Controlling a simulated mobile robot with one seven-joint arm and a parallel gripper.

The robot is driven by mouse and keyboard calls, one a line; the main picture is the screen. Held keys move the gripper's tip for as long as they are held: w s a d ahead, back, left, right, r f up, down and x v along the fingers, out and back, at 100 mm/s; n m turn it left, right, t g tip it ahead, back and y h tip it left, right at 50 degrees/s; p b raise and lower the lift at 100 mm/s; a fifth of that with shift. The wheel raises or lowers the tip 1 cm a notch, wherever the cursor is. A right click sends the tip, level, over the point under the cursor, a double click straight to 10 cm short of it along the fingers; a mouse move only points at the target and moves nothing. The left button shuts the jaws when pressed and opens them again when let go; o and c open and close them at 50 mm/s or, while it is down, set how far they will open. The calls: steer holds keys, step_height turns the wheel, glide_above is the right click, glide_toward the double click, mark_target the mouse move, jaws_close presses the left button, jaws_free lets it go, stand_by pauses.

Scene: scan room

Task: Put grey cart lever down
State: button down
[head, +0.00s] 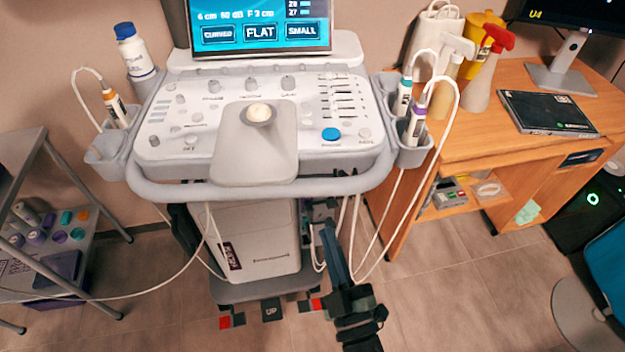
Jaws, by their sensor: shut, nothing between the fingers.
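The grey and white ultrasound cart (160,188) stands in the middle of the head view, with its console facing me. Low at the front of its base is a dark pedal-like lever (271,311) with the word "UP" on it. I cannot tell its tilt from this angle. Red and dark pieces (225,322) flank it at the base corners. My gripper (329,234) is dark, with long fingers shut and empty. In the picture it is to the right of the cart's column and of the lever, apart from the lever. The fingertips overlap the hanging cables' area.
White probe cables (384,236) hang right of the column; another trails left across the floor. A wooden desk (470,151) stands at the right, with a blue chair (607,262). A grey shelf trolley (75,168) stands at the left. Floor in front is clear.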

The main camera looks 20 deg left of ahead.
mark_target(310, 174)
steer(key=shift+d+r, duration=0.1)
steer(key=x, duration=1)
steer(key=shift+d+f+n+g, duration=0.1)
steer(key=shift+f+n+g, duration=0.3)
steer(key=shift+n, duration=0.8)
steer(key=shift+w+d+f+n+g+p, duration=0.2)
steer(key=shift+d+f+n+g, duration=0.3)
steer(key=shift+n, duration=0.95)
steer(key=shift+w+d+f+n+g+p, duration=0.25)
steer(key=shift+f+n+g, duration=0.25)
steer(key=shift+n, duration=1)
steer(key=shift+w+d+f+n+g+p, duration=0.2)
steer(key=shift+d+f+n+g, duration=0.3)
steer(key=shift+n, duration=0.95)
steer(key=shift+f, duration=0.15)
steer(key=shift+s+d, duration=0.1)
